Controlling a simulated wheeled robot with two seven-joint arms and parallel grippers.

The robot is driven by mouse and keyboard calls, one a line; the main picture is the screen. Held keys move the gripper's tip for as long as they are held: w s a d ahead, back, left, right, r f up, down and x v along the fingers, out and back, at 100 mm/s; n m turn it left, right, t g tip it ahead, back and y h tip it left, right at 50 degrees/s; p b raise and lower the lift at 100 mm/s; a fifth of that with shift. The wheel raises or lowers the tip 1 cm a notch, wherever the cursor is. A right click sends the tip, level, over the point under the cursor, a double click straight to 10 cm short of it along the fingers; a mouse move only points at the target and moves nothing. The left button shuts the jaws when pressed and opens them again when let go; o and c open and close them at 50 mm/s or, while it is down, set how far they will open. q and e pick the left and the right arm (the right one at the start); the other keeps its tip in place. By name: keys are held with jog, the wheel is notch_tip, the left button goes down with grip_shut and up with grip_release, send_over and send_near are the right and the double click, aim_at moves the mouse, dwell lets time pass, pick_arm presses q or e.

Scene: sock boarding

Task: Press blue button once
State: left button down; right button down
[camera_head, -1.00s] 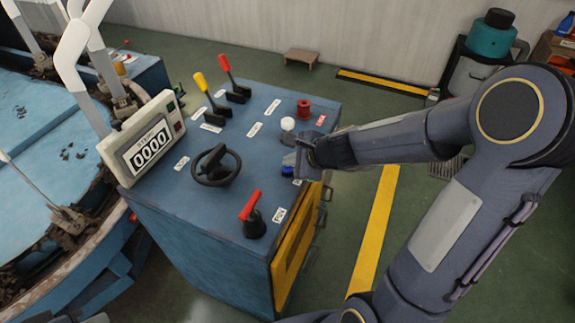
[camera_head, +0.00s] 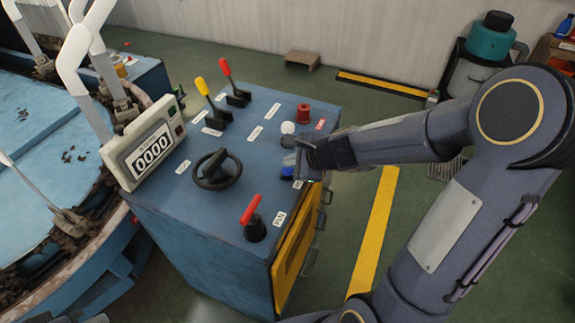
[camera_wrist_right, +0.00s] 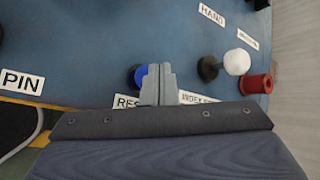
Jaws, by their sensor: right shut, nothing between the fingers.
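The blue button (camera_wrist_right: 143,76) sits on the top of the blue control console (camera_head: 170,215). In the head view only a sliver of the blue button (camera_head: 287,173) shows below my right gripper (camera_head: 287,160). In the right wrist view the shut fingers of my right gripper (camera_wrist_right: 158,72) stand directly beside the blue button and cover its right part. The fingers hold nothing. I cannot tell whether they touch the button. My left gripper is out of view.
A white knob (camera_head: 288,127) and a red knob (camera_head: 303,113) stand close behind the gripper.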

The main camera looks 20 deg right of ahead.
aim_at(291, 171)
jog(key=shift+r, duration=0.25)
notch_tip(291, 171, up, 5)
jog(key=p, duration=0.5)
jog(key=shift+f, duration=0.1)
dwell(0.6)
jog(key=s+a+r+n+y, duration=0.2)
jog(key=s+a+r+n, duration=0.3)
jog(key=s+r+n, duration=0.5)
jog(key=s+d+f+n+g+h, duration=0.1)
jog(key=s+f+n+g, duration=0.1)
jog(key=s+n, duration=0.8)
jog(key=s+f, duration=0.1)
jog(key=s, duration=0.3)
jog(key=shift+d+n+g+h, duration=0.2)
jog(key=shift+n+g+h, duration=0.1)
jog(key=shift+g+h, duration=0.1)
